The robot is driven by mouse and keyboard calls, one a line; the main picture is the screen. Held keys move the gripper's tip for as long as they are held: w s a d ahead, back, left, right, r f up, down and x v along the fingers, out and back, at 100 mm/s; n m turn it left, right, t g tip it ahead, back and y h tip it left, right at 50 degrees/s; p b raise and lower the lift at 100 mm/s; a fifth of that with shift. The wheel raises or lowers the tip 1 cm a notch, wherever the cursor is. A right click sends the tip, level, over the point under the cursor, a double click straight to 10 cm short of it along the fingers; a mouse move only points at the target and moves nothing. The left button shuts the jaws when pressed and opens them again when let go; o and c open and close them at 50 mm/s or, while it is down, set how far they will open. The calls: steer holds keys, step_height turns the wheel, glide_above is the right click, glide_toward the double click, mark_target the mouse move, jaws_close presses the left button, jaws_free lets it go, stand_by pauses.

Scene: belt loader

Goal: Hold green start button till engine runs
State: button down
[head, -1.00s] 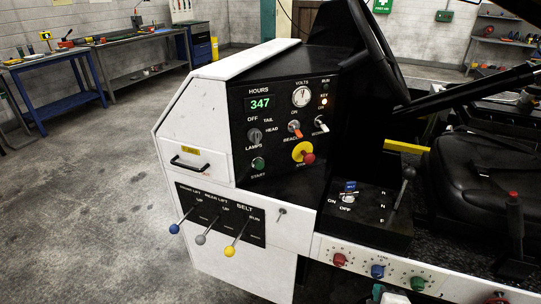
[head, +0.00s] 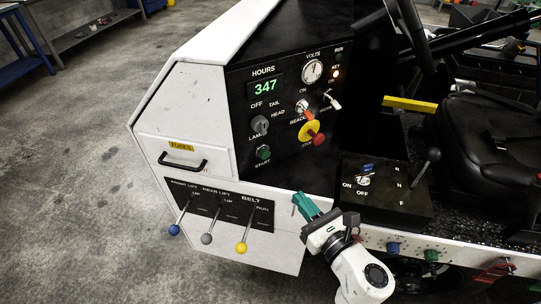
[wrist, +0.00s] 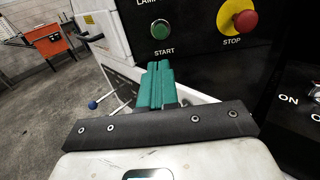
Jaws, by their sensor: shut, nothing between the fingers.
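The green start button (head: 263,153) sits low on the left of the black instrument panel (head: 292,170). It also shows in the wrist view (wrist: 160,30), above the word START. My gripper (head: 302,198) has teal fingers pressed together with nothing between them. In the head view it is below and to the right of the button, apart from it. In the wrist view the fingertips (wrist: 158,66) point up toward the button, with the START label between them. The RUN lamp (head: 339,51) looks dark and the KEY lamp (head: 336,73) glows orange.
The red stop button (head: 318,139) on its yellow disc is right of the start button. A lamp knob (head: 260,124) is just above. Levers with blue (head: 174,230), grey and yellow knobs stick out below. A black handle (head: 183,160) protrudes at left.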

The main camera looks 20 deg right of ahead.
steer(key=p, duration=0.1)
glide_toward(266, 155)
steer(key=w, duration=0.3)
steer(key=w+a, duration=0.1)
steer(key=w, duration=0.1)
steer(key=shift+w+f, duration=0.1)
steer(key=shift+f, duration=0.1)
steer(key=shift+w+a, duration=0.1)
steer(key=shift+w, duration=0.7)
steer(key=shift+w+a+b, duration=0.1)
steer(key=shift+w+b, duration=0.25)
steer(key=shift+w, duration=0.5)
steer(key=shift+r, duration=0.2)
